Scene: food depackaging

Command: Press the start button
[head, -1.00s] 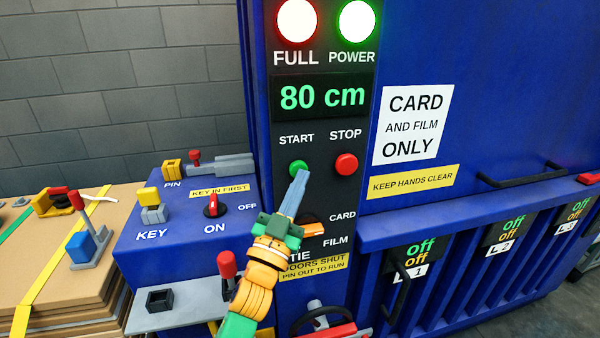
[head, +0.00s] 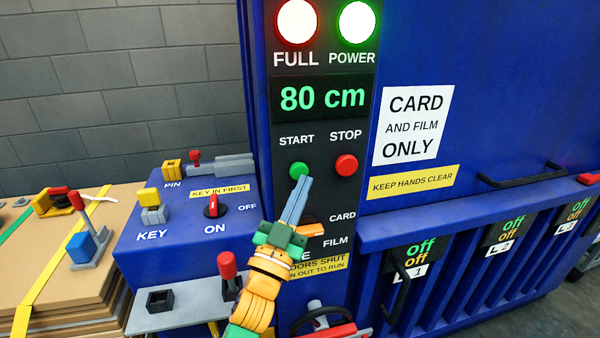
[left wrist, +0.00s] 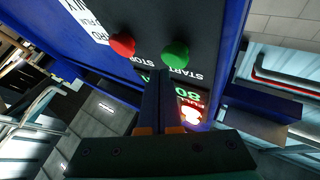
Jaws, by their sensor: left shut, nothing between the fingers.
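The green start button (head: 299,170) is on the dark control panel (head: 318,130) of the blue machine, below the word START. The red stop button (head: 346,165) is to its right. My left gripper (head: 304,180) is shut and empty, its fingertips just below and right of the green button in the head view. In the left wrist view the green button (left wrist: 175,55) and red button (left wrist: 122,44) show just beyond the shut fingers (left wrist: 158,75). I cannot tell whether the tips touch the panel. My right gripper is not in view.
The display (head: 321,96) reads 80 cm, with a lit red FULL lamp (head: 297,20) and a lit POWER lamp (head: 357,22). An orange CARD/FILM selector (head: 326,231) sits below the buttons. A key switch (head: 211,206) and a red-topped lever (head: 228,268) stand left of my arm.

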